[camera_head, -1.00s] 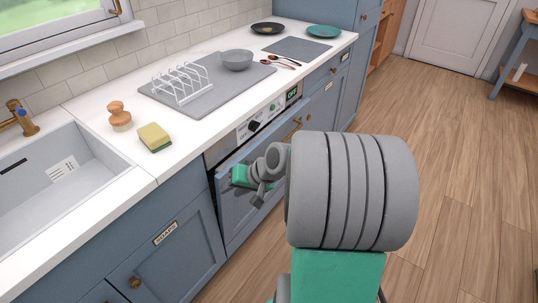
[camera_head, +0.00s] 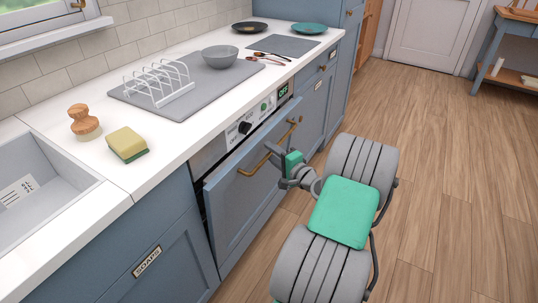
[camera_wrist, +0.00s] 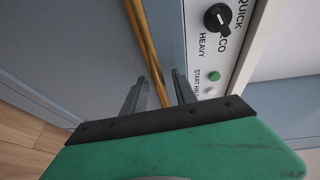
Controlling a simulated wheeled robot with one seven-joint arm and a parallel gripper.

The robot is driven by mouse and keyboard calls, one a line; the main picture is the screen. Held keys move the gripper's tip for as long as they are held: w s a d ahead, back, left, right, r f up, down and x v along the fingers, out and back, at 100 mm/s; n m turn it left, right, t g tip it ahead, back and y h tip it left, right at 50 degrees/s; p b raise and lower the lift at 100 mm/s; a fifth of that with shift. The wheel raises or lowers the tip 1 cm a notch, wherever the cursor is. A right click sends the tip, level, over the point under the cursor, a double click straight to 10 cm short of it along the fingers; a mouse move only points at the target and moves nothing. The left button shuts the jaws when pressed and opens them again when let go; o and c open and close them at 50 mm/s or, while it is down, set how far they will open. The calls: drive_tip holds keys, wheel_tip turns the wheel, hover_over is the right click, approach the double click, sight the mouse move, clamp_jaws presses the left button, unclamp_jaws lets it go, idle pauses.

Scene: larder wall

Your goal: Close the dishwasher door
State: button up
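The dishwasher door (camera_head: 232,205) is a blue panel with a brass bar handle (camera_head: 250,168). The door stands ajar, its top edge tilted out from the control panel (camera_head: 245,125), with a dark gap at its left side. My gripper (camera_head: 274,152) is at the handle, in front of the upper door. In the wrist view, my gripper (camera_wrist: 165,85) has its two grey fingers a little apart. The brass handle (camera_wrist: 142,40) runs down to the fingers; I cannot tell whether they touch it. Part of the handle is hidden behind my gripper.
The white counter above holds a sponge (camera_head: 127,144), a brush (camera_head: 84,123), a dish rack (camera_head: 158,85) and a grey bowl (camera_head: 220,57). A soaps cabinet (camera_head: 150,270) is left of the dishwasher. The wooden floor (camera_head: 450,140) to the right is clear.

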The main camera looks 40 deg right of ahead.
drive_tip(key=shift+w, duration=0.1)
drive_tip(key=shift+c, duration=0.2)
clamp_jaws()
drive_tip(key=shift+a, duration=0.1)
idle(1.1)
